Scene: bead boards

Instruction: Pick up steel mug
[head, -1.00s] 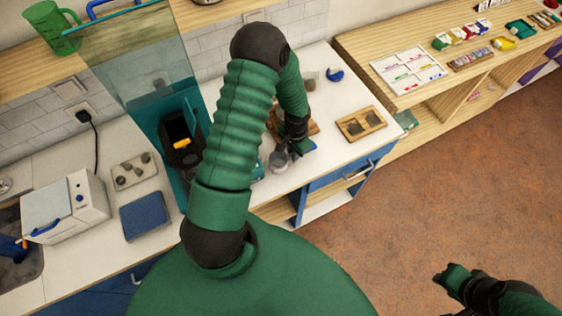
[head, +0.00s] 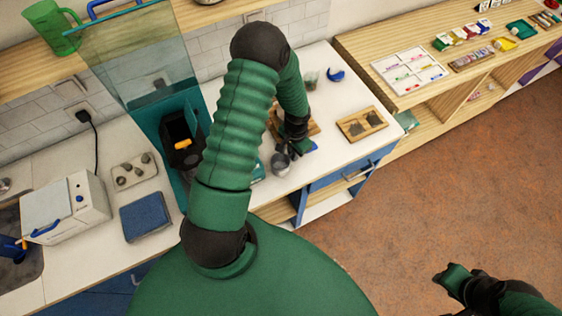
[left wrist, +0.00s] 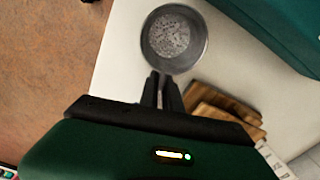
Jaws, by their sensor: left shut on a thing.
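The steel mug (head: 281,164) stands near the front edge of the white counter. In the left wrist view the mug (left wrist: 191,62) is seen from above, round and grey, with a pale speckled inside. My left gripper (head: 291,150) is at the mug's far right side. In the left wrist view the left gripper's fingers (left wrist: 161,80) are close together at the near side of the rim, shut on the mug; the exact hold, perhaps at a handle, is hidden. My right gripper (head: 452,276) hangs over the floor at lower right, away from the counter; its jaw state is unclear.
A wooden tray (head: 346,128) with two dark insets lies right of my left arm. A wooden board (left wrist: 218,107) lies beside the gripper. A blue item (head: 335,74) sits at the back. A clear teal-edged screen (head: 140,70) stands left of the arm. The floor at right is clear.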

